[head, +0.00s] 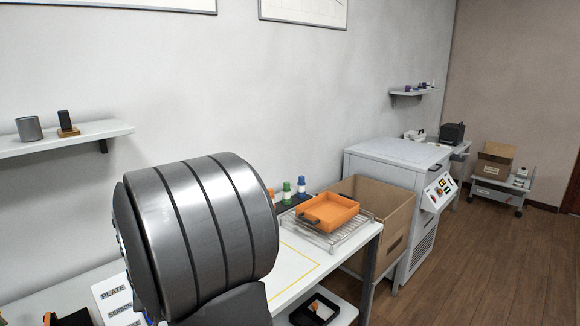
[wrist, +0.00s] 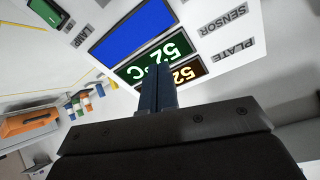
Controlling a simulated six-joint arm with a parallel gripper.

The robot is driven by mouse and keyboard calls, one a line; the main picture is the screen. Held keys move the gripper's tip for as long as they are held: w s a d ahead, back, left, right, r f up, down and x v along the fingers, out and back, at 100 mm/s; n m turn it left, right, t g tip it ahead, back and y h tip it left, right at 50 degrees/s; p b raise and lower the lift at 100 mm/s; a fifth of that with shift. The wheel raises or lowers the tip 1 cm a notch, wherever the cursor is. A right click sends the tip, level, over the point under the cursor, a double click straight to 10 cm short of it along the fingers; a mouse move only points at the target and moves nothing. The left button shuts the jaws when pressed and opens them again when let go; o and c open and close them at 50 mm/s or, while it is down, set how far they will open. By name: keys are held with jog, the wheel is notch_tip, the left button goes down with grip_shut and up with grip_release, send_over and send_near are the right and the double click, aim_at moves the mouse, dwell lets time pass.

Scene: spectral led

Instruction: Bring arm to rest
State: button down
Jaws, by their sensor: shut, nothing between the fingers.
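My gripper (wrist: 160,74) shows in the wrist view with its two fingers together and nothing between them. Beyond the fingertips is a white panel (wrist: 258,48) with a blue screen (wrist: 132,28) and green and orange readouts showing 52. Labels on it read SENSOR and PLATE, with LAMP further left. I cannot tell whether the fingertips touch the panel. In the head view a large grey banded part of my arm (head: 205,230) fills the lower left and hides my gripper. Part of the labelled panel (head: 112,298) shows to its left.
An orange tray (head: 328,211) sits on a wire rack (head: 322,237) on the white table, near several small coloured-cap bottles (head: 287,190). An open cardboard box (head: 382,205) and a white machine (head: 390,165) stand to the right. A wall shelf (head: 90,136) holds a grey cup.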

jog(key=d+r+n+g+h, duration=0.1)
jog(key=d+r+g, duration=0.1)
jog(key=r, duration=0.7)
jog(key=d+r+n+g+h, duration=0.2)
jog(key=d+r, duration=0.3)
jog(key=r, duration=0.5)
jog(key=shift+w+n+g, duration=0.15)
jog(key=shift+n+g, duration=0.15)
jog(key=shift+g, duration=0.1)
jog(key=shift+d, duration=0.1)
